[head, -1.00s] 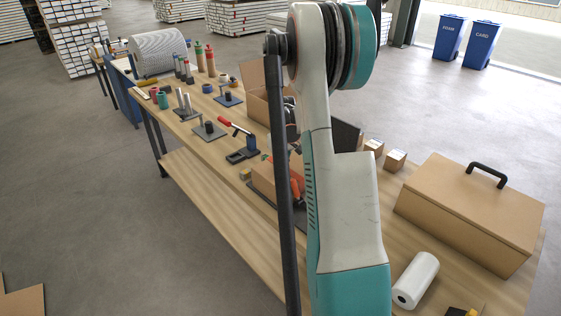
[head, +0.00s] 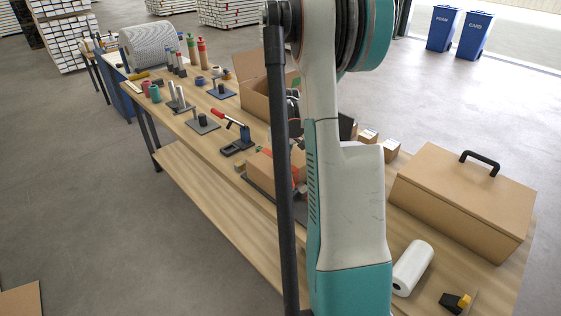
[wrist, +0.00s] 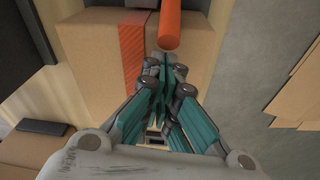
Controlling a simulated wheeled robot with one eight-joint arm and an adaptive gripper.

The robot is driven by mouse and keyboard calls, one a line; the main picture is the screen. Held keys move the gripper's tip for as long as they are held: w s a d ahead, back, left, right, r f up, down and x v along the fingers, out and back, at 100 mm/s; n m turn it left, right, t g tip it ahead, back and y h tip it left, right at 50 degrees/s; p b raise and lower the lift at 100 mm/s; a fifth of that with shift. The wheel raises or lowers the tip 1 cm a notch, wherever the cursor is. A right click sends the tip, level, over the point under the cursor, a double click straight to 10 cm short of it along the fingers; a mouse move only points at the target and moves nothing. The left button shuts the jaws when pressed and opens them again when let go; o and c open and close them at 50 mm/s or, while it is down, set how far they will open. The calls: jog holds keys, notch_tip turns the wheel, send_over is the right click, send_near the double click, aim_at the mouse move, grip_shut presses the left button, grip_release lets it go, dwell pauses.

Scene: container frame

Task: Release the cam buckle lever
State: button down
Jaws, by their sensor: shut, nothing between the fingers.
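A cardboard box (wrist: 95,45) with an orange strap (wrist: 133,50) around it fills the upper part of the wrist view. An orange rounded bar (wrist: 169,28), which looks like the buckle lever, hangs over the box just right of the strap. My gripper (wrist: 163,62) is shut and empty, with its tips close to the bar's lower end; I cannot tell whether they touch. The buckle body is not clear. In the head view the box (head: 261,164) stands on the bench, partly behind my arm, and my gripper is hidden there.
The wooden bench (head: 205,160) carries a red-handled clamp (head: 236,135) and an open carton (head: 262,100) beyond the box. A large lidded box (head: 460,200), a white roll (head: 412,268) and small cartons (head: 368,136) stand to the right.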

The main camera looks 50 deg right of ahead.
jog(key=shift+s+r+t, duration=0.2)
jog(key=shift+s+t, duration=0.1)
jog(key=shift+s+a+r+t, duration=0.1)
jog(key=shift+s+r+t, duration=0.25)
jog(key=shift+s+t, duration=0.4)
jog(key=s+t+b, duration=0.2)
jog(key=s, duration=0.1)
jog(key=s+t+b, duration=0.1)
jog(key=t, duration=0.1)
jog(key=shift+s+a+r+h+b, duration=0.25)
jog(key=shift+s+r+h+b, duration=0.05)
jog(key=shift+s+h, duration=0.1)
jog(key=shift+s+a+t+b, duration=0.2)
jog(key=shift+s+t+b, duration=1.05)
jog(key=shift+s, duration=0.5)
jog(key=shift+s, duration=0.1)
jog(key=v, duration=0.7)
